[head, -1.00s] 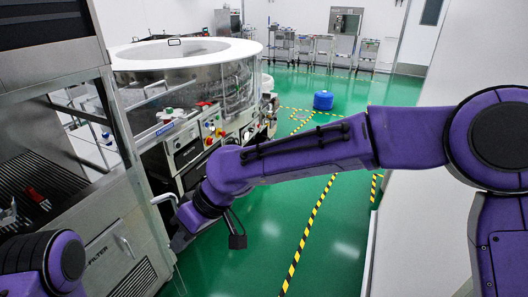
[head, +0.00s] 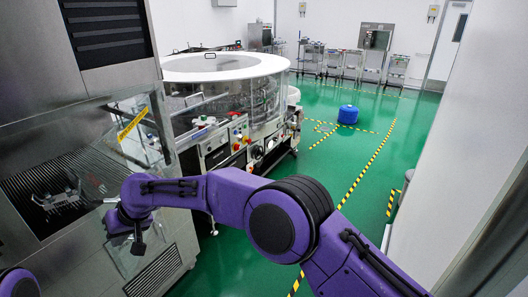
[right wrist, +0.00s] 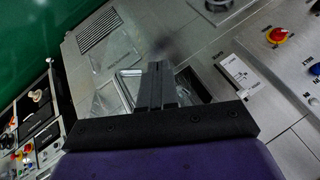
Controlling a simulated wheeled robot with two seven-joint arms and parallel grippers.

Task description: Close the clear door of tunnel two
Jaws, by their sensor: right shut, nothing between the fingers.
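The clear door (head: 152,130) stands in front of the steel cabinet at the left of the head view, with a yellow label on it. It is at an angle to the opening and not flush with the cabinet front. My right gripper (head: 116,222) is at the door's lower part; my wrist hides some of the door. In the right wrist view my right gripper (right wrist: 158,72) is shut and empty, its fingers over a clear pane. I cannot tell whether they touch it. My left gripper is not in view; only part of my left arm shows at the bottom left corner.
The steel cabinet (head: 158,272) has a dark vent low down and a dark slatted interior (head: 50,195). A round washer (head: 225,66) with a control panel (head: 236,140) stands beyond it. A blue container (head: 347,114) is on the open green floor. A white wall is at right.

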